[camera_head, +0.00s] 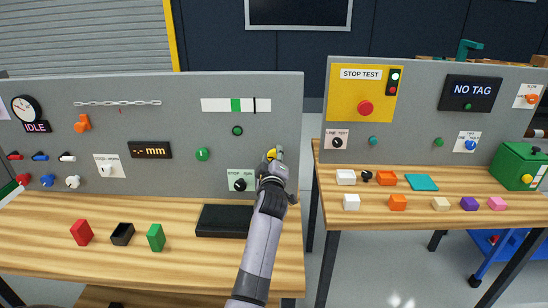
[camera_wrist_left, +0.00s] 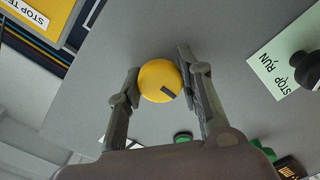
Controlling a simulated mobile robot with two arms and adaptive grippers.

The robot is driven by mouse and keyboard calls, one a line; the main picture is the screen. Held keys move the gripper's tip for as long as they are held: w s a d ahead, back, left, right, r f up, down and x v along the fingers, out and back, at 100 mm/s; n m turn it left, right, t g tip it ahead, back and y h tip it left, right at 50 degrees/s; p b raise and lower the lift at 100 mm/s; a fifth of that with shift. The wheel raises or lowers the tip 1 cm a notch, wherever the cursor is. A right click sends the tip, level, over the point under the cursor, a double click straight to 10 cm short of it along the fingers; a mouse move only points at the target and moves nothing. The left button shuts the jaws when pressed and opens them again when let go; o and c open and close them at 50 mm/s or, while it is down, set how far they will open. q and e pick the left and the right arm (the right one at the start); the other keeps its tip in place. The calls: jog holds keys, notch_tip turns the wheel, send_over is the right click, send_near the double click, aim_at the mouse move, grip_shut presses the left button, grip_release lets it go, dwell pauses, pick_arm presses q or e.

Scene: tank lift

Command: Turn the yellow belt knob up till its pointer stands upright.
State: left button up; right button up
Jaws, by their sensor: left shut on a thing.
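The yellow belt knob (camera_head: 271,154) is at the lower right of the left grey panel, mostly hidden behind my left gripper in the head view. In the left wrist view the round yellow knob (camera_wrist_left: 156,76) sits between the two fingers, with a dark pointer bar running from near its middle toward the lower right of the picture. My left gripper (camera_wrist_left: 160,82) is shut on the knob, one finger at each side; it also shows in the head view (camera_head: 274,161). My right gripper is not in view.
A black STOP/RUN knob (camera_head: 240,185) on a pale green plate is just left of my left gripper. A black tray (camera_head: 222,221) lies on the wooden table below. A gap separates this panel from the right one, which carries a red button (camera_head: 365,107).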

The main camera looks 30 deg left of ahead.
pick_arm(q)
jog(key=c, duration=0.5)
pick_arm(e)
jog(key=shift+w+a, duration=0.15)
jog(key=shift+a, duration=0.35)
pick_arm(q)
jog(key=shift+m, duration=0.4)
jog(key=m, duration=0.3)
jog(key=shift+m, duration=0.3)
jog(key=m, duration=0.3)
jog(key=shift+m, duration=0.3)
jog(key=m, duration=0.5)
jog(key=shift+p, duration=0.4)
jog(key=shift+m+p, duration=0.3)
jog(key=shift+m, duration=1.9)
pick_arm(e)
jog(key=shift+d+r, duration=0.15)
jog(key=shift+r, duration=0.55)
